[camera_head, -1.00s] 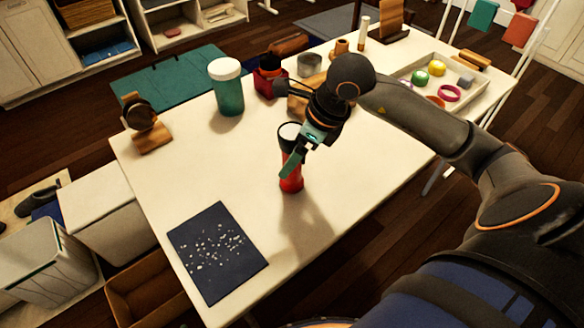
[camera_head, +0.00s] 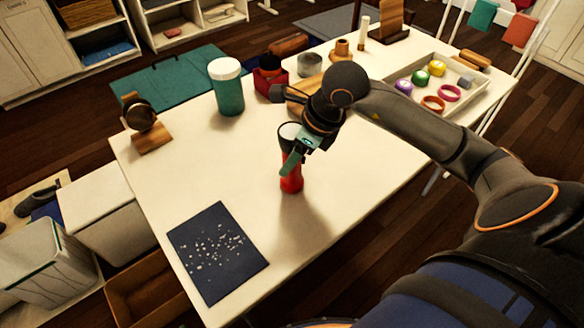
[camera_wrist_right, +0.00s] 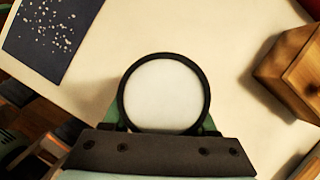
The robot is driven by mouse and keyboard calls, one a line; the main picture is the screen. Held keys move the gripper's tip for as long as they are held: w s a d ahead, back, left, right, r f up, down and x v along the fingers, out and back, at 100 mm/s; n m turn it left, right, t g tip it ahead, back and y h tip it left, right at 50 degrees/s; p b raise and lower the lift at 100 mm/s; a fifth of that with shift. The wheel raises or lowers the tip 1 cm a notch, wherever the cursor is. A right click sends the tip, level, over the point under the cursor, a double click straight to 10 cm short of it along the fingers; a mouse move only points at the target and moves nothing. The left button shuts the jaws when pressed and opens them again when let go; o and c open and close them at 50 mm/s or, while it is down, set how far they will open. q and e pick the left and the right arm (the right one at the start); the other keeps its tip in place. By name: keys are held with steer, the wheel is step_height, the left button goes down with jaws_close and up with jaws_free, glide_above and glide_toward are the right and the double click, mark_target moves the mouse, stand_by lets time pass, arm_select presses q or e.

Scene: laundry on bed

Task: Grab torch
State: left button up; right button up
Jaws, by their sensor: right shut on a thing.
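The torch (camera_head: 291,183) stands upright on the white table, with a red lower body and a dark upper part with a pale round top. In the right wrist view its white round face with a black rim (camera_wrist_right: 164,94) sits between the fingers. My right gripper (camera_head: 291,158) is shut on the torch around its upper part. The finger nearer the head camera covers part of the torch. The torch's base appears to be on or very close to the table; I cannot tell which. My left gripper is in neither view.
The white table (camera_head: 200,160) is clear around the torch. A dark speckled mat (camera_head: 217,252) lies near the front. A green jar (camera_head: 227,88), a red container (camera_head: 270,80) and a wooden block (camera_wrist_right: 290,70) are nearby. A tray (camera_head: 440,110) with small rings is at right.

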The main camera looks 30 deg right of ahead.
jaws_close()
